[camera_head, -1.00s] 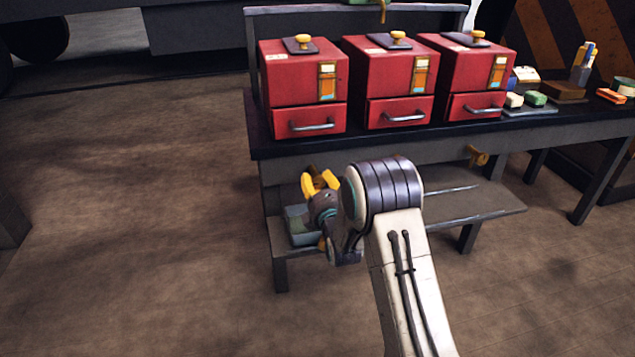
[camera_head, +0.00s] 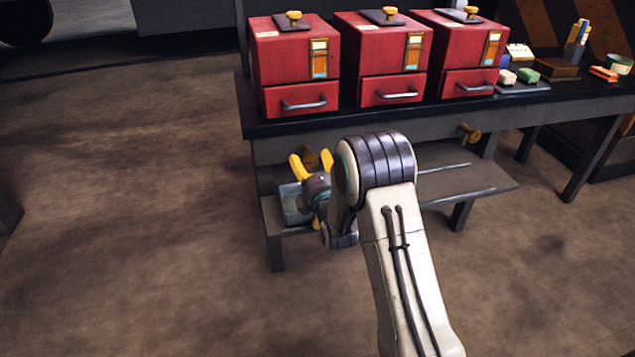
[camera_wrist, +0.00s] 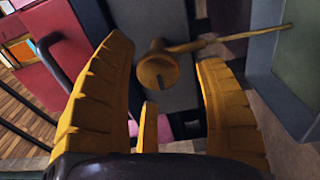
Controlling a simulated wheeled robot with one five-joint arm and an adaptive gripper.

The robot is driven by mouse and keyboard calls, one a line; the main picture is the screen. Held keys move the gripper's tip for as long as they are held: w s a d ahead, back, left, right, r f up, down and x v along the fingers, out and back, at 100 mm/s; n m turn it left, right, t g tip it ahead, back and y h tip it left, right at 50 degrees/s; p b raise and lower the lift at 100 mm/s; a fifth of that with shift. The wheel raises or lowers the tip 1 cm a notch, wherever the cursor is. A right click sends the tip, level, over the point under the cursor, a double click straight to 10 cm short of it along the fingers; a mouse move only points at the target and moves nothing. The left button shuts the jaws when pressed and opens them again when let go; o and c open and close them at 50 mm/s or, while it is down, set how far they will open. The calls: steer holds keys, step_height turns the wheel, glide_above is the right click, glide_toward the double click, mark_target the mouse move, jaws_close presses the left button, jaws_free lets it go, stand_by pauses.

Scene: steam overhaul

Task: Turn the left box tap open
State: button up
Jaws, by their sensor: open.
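The left box tap is a brass tap (camera_head: 310,158) on the front of the bench below the leftmost red box (camera_head: 293,55). In the wrist view it shows as a round brass knob (camera_wrist: 158,68) with a slim lever reaching right. My gripper (camera_head: 311,156) is open, its yellow fingers in front of the tap. In the wrist view the knob lies ahead, between the two spread fingers (camera_wrist: 165,70), with no visible contact. The lever extends past the right finger.
Three red boxes with drawers stand on the dark bench (camera_head: 350,119). Another brass tap (camera_head: 469,132) is on the bench front to the right. A grey-green tray (camera_head: 291,207) sits on the lower shelf (camera_head: 475,190) below my gripper. The floor at the left is clear.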

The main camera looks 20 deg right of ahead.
steer(key=s, duration=1)
steer(key=shift+s, duration=0.25)
steer(key=shift+r, duration=0.1)
steer(key=s+r+m+g+p, duration=0.3)
steer(key=s+r+m+p, duration=0.1)
steer(key=r+p, duration=0.75)
steer(key=s+r+m+g+p, duration=0.3)
steer(key=r+m+g+p, duration=0.1)
steer(key=r+p, duration=0.7)
steer(key=s+r+m+g+p, duration=0.7)
steer(key=s+r+m+p, duration=0.3)
steer(key=s+r+p, duration=0.9)
steer(key=s+r, duration=0.5)
steer(key=s, duration=0.1)
steer(key=shift+s+d+g+p, duration=0.25)
steer(key=shift+s+g+p, duration=0.05)
steer(key=shift+s+p, duration=0.1)
